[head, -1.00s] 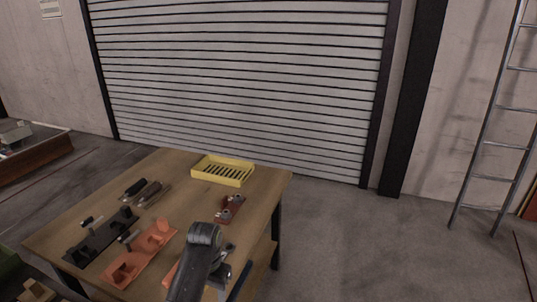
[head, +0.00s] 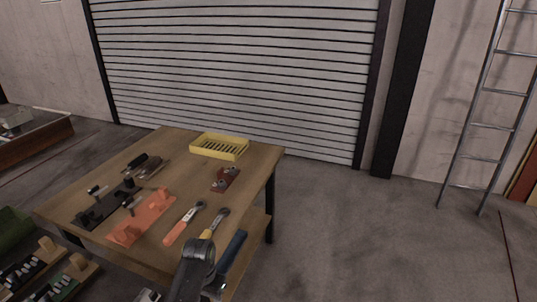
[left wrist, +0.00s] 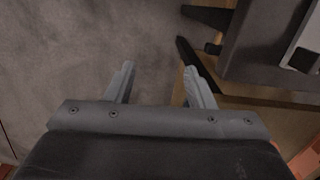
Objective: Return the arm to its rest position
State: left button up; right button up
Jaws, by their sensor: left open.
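My left gripper (left wrist: 158,82) shows in the left wrist view with its two fingers spread apart. The wooden edge of a table and some dark parts lie to the right of the fingers. In the head view a dark link of my arm (head: 194,265) stands at the bottom, in front of the near side of the workbench (head: 150,245). The gripper's fingers cannot be made out there. My right gripper is not in view.
On the workbench are a yellow slotted tray (head: 220,146), a dark red part (head: 225,179), an orange fixture (head: 142,217), a black fixture (head: 105,208) and several hand tools, including an orange-handled one (head: 183,224). Open floor (head: 350,230) lies to the right. A ladder (head: 485,110) leans at the far right.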

pick_arm(q)
jog(key=s+a+f+n+b, duration=0.1)
jog(key=s+a+f, duration=0.1)
jog(key=s+f, duration=0.55)
jog(key=s+a+f+b, duration=0.1)
jog(key=s+a+f, duration=0.25)
jog(key=f, duration=0.65)
jog(key=s+a+f+n+b, duration=0.1)
jog(key=s+a+f, duration=0.1)
jog(key=s+f, duration=0.55)
jog(key=s+a+f+b, duration=0.1)
jog(key=s+f, duration=0.3)
jog(key=s, duration=0.5)
jog(key=s+a+f+n+t+b, duration=0.1)
jog(key=s+a+f, duration=0.2)
jog(key=s, duration=0.6)
jog(key=s+a+f+n+t+b, duration=0.1)
jog(key=s+a+f, duration=0.1)
jog(key=s+f, duration=0.5)
jog(key=shift+s+y, duration=0.4)
jog(key=shift+s, duration=0.65)
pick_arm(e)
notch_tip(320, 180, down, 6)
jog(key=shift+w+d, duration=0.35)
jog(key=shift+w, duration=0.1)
